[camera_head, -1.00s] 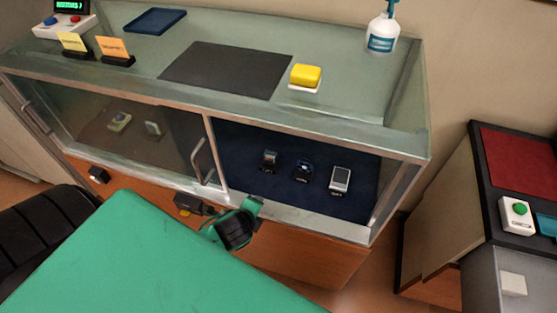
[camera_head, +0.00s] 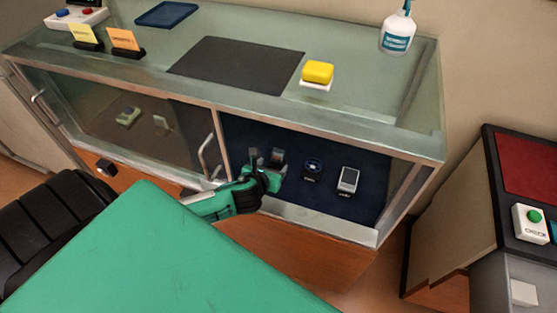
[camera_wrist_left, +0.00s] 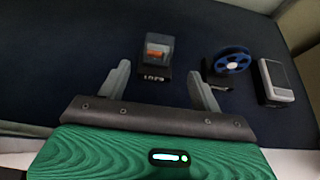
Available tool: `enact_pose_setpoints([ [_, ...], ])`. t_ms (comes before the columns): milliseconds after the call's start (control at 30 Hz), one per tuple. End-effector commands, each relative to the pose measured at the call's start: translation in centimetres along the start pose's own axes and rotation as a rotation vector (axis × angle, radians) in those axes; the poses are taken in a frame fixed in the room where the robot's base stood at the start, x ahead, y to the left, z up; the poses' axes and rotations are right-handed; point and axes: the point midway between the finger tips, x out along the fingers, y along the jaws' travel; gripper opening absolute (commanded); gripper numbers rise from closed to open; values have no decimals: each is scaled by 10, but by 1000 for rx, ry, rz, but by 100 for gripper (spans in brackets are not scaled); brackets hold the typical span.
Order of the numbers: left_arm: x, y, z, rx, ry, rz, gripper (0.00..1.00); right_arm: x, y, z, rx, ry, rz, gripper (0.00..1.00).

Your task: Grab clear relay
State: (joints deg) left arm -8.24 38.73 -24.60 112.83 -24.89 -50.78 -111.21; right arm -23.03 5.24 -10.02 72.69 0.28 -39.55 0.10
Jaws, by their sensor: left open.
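The clear relay (camera_wrist_left: 159,47), a small see-through box with an orange-red part inside, sits on a black labelled stand in the left wrist view. In the head view the relay (camera_head: 277,155) is on the dark blue floor of the display case, leftmost of three items. My left gripper (camera_head: 271,174) reaches through the case's open front and is just in front of the relay. In the left wrist view its two fingers (camera_wrist_left: 161,85) are spread apart and empty, with the relay ahead between their lines. My right gripper is not in view.
A blue reel (camera_wrist_left: 232,60) and a grey handheld device (camera_wrist_left: 275,80) stand right of the relay. The sliding glass door's handle (camera_head: 208,157) and frame are close on the left. The case's top (camera_head: 357,112) is above my gripper.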

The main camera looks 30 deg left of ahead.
Motion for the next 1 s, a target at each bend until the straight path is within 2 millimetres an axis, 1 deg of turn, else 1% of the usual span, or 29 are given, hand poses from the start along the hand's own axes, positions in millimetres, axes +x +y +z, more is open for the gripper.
enact_pose_setpoints([
  [33,10,0,0,-2,0,2,65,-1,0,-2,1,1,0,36],
  [100,20,0,0,-2,0,1,65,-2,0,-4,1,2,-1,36],
  [367,39,1,0,-2,0,2,65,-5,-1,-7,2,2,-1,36],
  [500,60,4,2,-6,1,2,65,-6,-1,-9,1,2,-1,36],
  [633,77,4,1,-4,1,1,65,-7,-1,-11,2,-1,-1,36],
  [767,83,4,1,-2,1,0,65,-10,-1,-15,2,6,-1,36],
  [867,84,4,1,-1,1,0,65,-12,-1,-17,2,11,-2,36],
  [967,84,4,1,-2,1,0,65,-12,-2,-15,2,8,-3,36],
  [1000,84,4,1,-2,1,0,60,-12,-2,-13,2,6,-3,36],
])
